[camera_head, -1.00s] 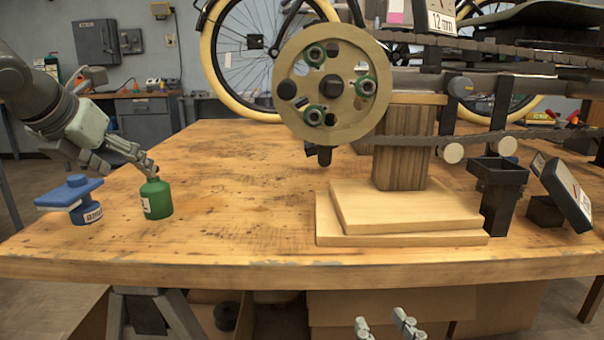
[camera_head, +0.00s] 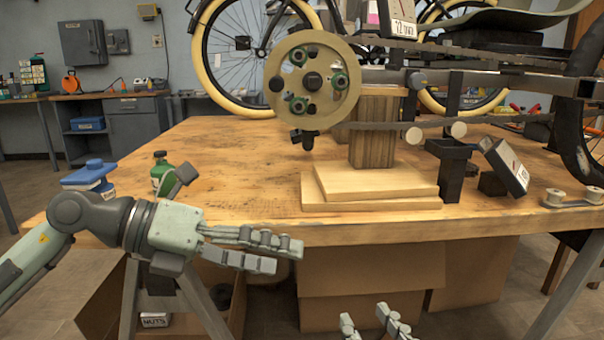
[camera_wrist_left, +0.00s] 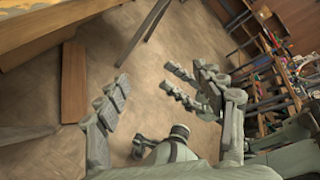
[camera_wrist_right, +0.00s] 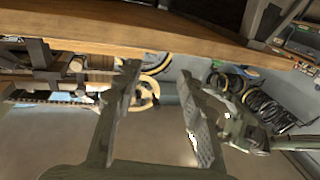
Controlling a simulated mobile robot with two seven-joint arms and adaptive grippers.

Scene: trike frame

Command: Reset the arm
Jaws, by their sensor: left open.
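My left gripper (camera_head: 268,250) is in front of the table's front edge at the left in the head view, its fingers pointing right. In the left wrist view its fingers (camera_wrist_left: 150,90) are spread apart with nothing between them, over the floor. My right gripper (camera_head: 368,325) shows only as fingertips at the bottom edge of the head view, in front of the table. In the right wrist view its two fingers (camera_wrist_right: 158,95) are apart and empty.
The wooden table (camera_head: 245,165) carries a green bottle (camera_head: 160,172), a blue-topped container (camera_head: 88,176), a wooden stand (camera_head: 372,195) under the trike frame with its round disc (camera_head: 335,85), and a black holder (camera_head: 450,165). Cardboard boxes (camera_head: 370,280) are below.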

